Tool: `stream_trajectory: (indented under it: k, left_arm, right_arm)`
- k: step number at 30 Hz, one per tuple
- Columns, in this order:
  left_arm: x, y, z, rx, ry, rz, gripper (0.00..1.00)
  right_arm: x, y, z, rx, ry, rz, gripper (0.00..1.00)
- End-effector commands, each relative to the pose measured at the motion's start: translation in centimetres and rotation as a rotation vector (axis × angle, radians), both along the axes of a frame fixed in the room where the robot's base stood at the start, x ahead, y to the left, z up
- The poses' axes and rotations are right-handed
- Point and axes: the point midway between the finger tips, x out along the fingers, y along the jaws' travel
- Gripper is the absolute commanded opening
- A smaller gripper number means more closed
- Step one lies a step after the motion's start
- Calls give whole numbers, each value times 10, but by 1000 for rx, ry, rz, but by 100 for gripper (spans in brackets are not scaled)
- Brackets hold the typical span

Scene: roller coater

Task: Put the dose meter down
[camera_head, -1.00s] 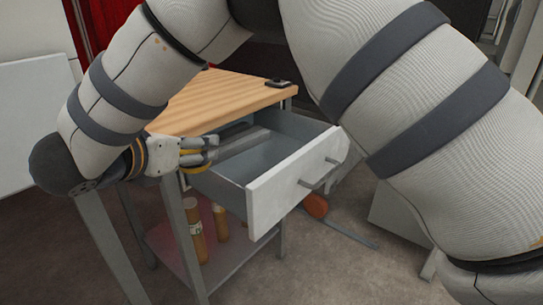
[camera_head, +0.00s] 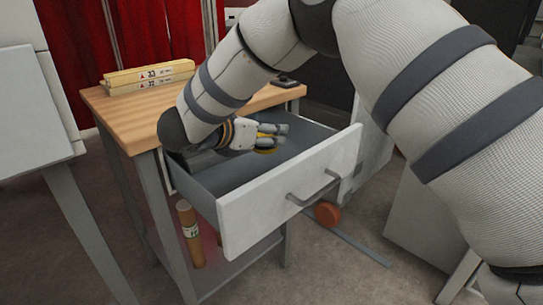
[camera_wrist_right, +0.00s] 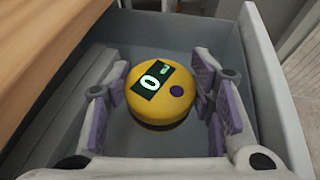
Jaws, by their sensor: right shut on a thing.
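The dose meter is a round yellow puck with a small dark display and a purple button. In the right wrist view the dose meter (camera_wrist_right: 178,108) sits between the finger pads of my right gripper (camera_wrist_right: 160,88), which is shut on it. In the head view my right gripper (camera_head: 280,135) is over the inside of the open drawer (camera_head: 290,189), and a bit of the yellow dose meter (camera_head: 265,151) shows under the fingers. The grey drawer floor lies below it. Whether the meter touches the floor is unclear. My left gripper is out of view.
The wooden tabletop (camera_head: 125,112) above the drawer carries yellow boxes (camera_head: 150,76) and a small dark object (camera_head: 286,81). A tan tube (camera_head: 190,235) stands on the lower shelf. The visible drawer floor looks clear.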

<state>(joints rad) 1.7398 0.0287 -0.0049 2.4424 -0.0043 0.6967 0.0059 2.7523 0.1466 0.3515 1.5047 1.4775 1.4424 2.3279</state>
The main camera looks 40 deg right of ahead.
Motion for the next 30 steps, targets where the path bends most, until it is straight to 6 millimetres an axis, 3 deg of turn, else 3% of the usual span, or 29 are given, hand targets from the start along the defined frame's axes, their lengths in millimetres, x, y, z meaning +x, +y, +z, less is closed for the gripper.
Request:
stream_trajectory:
  k: [2,6,10,15,25,26,28,30]
  left_arm:
    - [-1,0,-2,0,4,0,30]
    - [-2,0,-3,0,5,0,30]
    - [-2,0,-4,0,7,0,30]
    - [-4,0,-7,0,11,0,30]
    - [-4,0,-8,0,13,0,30]
    - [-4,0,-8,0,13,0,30]
    - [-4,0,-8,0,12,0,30]
    - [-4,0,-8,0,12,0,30]
  right_arm:
    - [3,-13,-22,1,8,0,14]
    - [8,-26,-38,1,4,2,14]
    - [10,-35,-49,1,4,2,14]
    - [10,-36,-80,-1,6,4,14]
    - [10,-36,-83,1,4,2,14]
    - [10,-36,-83,1,4,2,54]
    - [10,-36,-82,1,3,2,69]
    - [10,-36,-82,1,3,2,69]
